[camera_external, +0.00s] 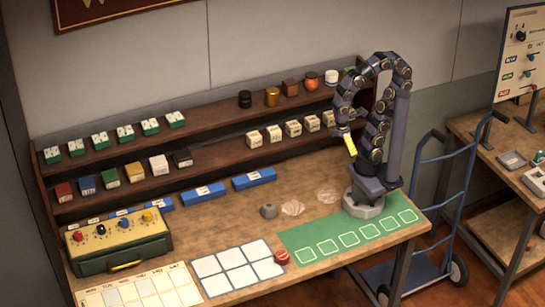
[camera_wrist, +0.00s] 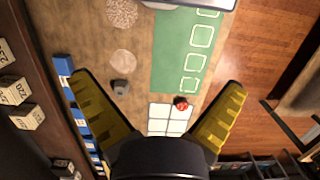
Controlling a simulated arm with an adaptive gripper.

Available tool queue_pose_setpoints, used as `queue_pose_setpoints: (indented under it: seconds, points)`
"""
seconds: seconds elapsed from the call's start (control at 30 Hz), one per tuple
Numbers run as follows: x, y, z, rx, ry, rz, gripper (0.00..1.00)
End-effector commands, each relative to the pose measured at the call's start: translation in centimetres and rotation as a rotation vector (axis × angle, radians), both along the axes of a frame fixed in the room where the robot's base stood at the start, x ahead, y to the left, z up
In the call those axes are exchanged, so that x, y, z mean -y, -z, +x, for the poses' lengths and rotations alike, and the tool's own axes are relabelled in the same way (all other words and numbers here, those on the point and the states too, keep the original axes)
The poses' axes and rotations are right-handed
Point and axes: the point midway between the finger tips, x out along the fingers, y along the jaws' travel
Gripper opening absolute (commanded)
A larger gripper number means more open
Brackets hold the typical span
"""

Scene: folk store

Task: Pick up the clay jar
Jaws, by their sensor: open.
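A black jar (camera_external: 245,98) and a gold jar (camera_external: 272,96) share the upper shelf. Pale boxes (camera_external: 293,129) line the lower shelf near my gripper. A grey block (camera_external: 268,210), green mat (camera_external: 345,238) and red round object (camera_external: 282,257) lie on the table. The mid-table is mostly clear.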

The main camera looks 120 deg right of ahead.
Motion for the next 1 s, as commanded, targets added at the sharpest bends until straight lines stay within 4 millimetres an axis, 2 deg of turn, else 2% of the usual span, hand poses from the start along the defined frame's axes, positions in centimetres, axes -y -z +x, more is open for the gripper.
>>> queue_pose_setpoints:
  seconds: [0.13, 0.17, 0.2, 0.23, 0.53, 0.67, 0.77, 0.83, 0.9, 1.0]
  points:
    - [0.0, 0.0, 0.0, 0.001, 0.001, 0.001, 1.0]
    - [0.0, 0.0, 0.0, 0.001, 0.001, 0.001, 0.91]
    - [0.0, 0.0, 0.0, 0.001, 0.002, 0.001, 0.74]
    - [0.0, 0.0, 0.0, 0.001, 0.002, 0.001, 0.71]
    - [0.0, -0.1, 0.1, 0.002, 0.004, 0.001, 0.71]
    - [0.8, -1.1, 1.4, 0.012, 0.042, -0.001, 0.71]
    - [2.6, -3.0, 3.6, 0.036, 0.115, -0.005, 0.71]
    - [4.8, -4.7, 5.3, 0.05, 0.191, -0.014, 0.71]
    - [7.6, -6.6, 6.7, 0.074, 0.28, -0.023, 0.71]
    - [12.2, -9.0, 7.5, 0.098, 0.422, -0.038, 0.71]
